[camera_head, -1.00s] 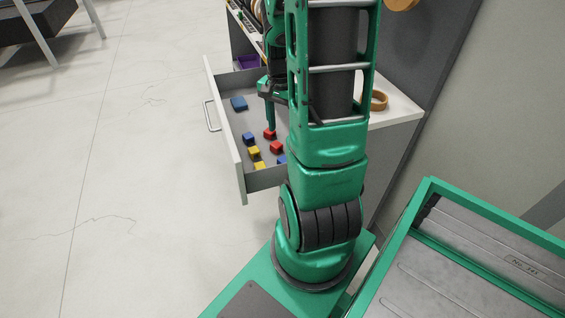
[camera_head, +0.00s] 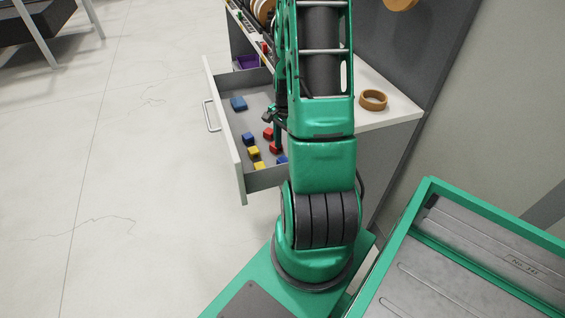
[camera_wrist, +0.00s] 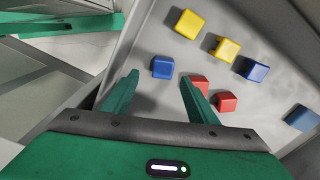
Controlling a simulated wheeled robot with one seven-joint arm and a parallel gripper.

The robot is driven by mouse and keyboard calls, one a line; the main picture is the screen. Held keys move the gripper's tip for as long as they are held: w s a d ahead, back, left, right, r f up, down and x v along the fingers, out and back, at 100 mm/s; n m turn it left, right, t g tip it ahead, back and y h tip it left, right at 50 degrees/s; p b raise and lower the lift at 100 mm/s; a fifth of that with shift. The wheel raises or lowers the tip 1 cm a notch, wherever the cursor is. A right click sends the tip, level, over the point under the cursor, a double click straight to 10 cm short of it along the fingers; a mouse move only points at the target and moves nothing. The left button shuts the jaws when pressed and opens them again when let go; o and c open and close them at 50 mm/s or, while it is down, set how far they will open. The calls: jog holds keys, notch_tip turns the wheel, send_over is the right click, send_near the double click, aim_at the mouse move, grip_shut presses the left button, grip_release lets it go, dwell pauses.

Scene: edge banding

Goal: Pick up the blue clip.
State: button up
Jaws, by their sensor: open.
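Three blue pieces lie in the open drawer (camera_head: 233,148). One small blue clip (camera_wrist: 163,67) is just beyond my fingertips, in line with the gap between them; in the head view only part of it (camera_head: 282,160) shows beside my arm. A second small blue clip (camera_wrist: 256,70) lies beside the yellow ones and also shows in the head view (camera_head: 249,138). A larger, flatter blue piece (camera_head: 238,103) lies further back in the drawer. My gripper (camera_wrist: 160,79) is open and empty, over the drawer. Its right finger partly hides a red clip (camera_wrist: 197,85).
Two yellow clips (camera_wrist: 189,24) (camera_wrist: 228,49) and another red clip (camera_wrist: 227,101) lie close by. The drawer's front wall (camera_head: 224,125) and sides surround them. A purple bin (camera_head: 247,62) sits behind. A tan ring (camera_head: 373,100) lies on the worktop (camera_head: 395,108).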

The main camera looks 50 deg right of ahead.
jog(key=shift+w+a+f, duration=0.1)
jog(key=shift+w+f, duration=0.05)
jog(key=shift+f, duration=1.15)
jog(key=shift+w+a+f, duration=0.1)
jog(key=shift+f, duration=1.15)
jog(key=shift+d, duration=0.1)
jog(key=c, duration=1.1)
